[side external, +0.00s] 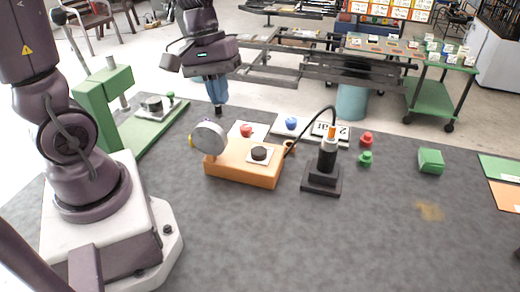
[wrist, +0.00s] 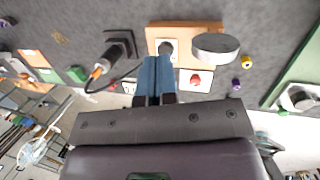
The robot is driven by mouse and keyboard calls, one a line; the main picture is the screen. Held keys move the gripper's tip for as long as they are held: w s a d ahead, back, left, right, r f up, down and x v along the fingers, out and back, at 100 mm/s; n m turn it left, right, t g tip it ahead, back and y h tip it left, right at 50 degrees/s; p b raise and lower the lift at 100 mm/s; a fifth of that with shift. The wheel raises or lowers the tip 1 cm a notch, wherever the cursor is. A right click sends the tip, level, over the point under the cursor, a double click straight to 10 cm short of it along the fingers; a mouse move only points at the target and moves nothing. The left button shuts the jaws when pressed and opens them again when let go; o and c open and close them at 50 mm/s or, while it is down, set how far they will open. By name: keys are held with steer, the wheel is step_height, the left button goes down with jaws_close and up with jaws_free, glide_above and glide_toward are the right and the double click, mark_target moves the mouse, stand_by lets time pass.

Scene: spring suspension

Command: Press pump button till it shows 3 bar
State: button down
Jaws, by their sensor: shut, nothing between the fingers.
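The orange pump base (side external: 240,174) lies on the dark mat with a round grey gauge (side external: 209,138) at its left end, its face turned away. A black button (side external: 260,152) sits on a white plate on top. A red button (side external: 246,131) on a white plate is just behind. My gripper (side external: 218,108) is shut and empty, above and behind the gauge end. In the wrist view, its blue fingers (wrist: 157,64) point toward the black button (wrist: 167,48), with the red button (wrist: 195,80) beside them.
A black cylinder with an orange top (side external: 328,155) and a hose stands right of the base. A blue knob (side external: 291,123), red knob (side external: 366,139), green knob (side external: 365,158) and green block (side external: 431,161) are nearby. A green stand (side external: 104,115) is at left. The front mat is clear.

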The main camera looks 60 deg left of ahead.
steer(key=w+a+f+n+h, duration=0.4)
steer(key=f+n, duration=0.3)
steer(key=n, duration=0.5)
steer(key=n+t+h, duration=0.1)
steer(key=n+t, duration=0.2)
steer(key=n, duration=0.8)
glide_above(260, 149)
steer(key=shift+f, duration=0.15)
steer(key=shift+s, duration=0.1)
steer(key=shift+f, duration=4.4)
steer(key=shift+f, duration=0.1)
steer(key=shift+f, duration=0.35)
